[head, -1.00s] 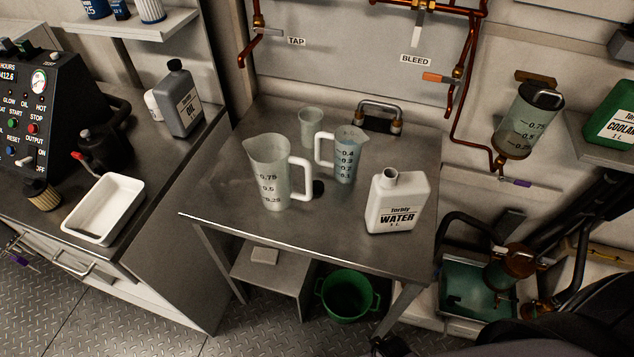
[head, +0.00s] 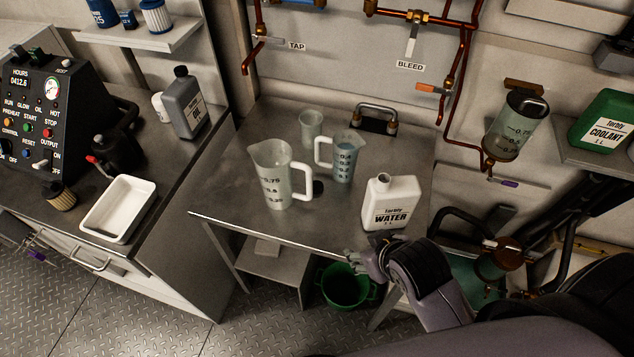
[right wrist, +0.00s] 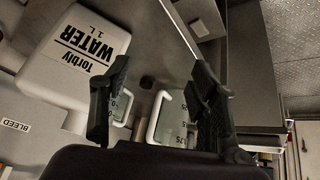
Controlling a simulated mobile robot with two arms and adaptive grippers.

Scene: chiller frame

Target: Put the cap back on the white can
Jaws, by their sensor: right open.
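The white can (head: 391,204), labelled WATER, stands upright on the steel table with its neck open. It also shows at the upper left of the right wrist view (right wrist: 82,62). A small dark round cap (head: 318,187) lies on the table beside the big jug's handle; it also shows between my fingers, farther off, in the right wrist view (right wrist: 147,82). My right gripper (head: 362,260) is open and empty at the table's front edge, in front of the can. Its two fingers are spread in the right wrist view (right wrist: 160,75). My left gripper is not in view.
A large measuring jug (head: 273,180) stands just left of the cap. A smaller jug (head: 345,158) and a cup (head: 311,128) stand behind it. The steel table (head: 225,185) is clear at its left and front. A green bucket (head: 343,287) is below.

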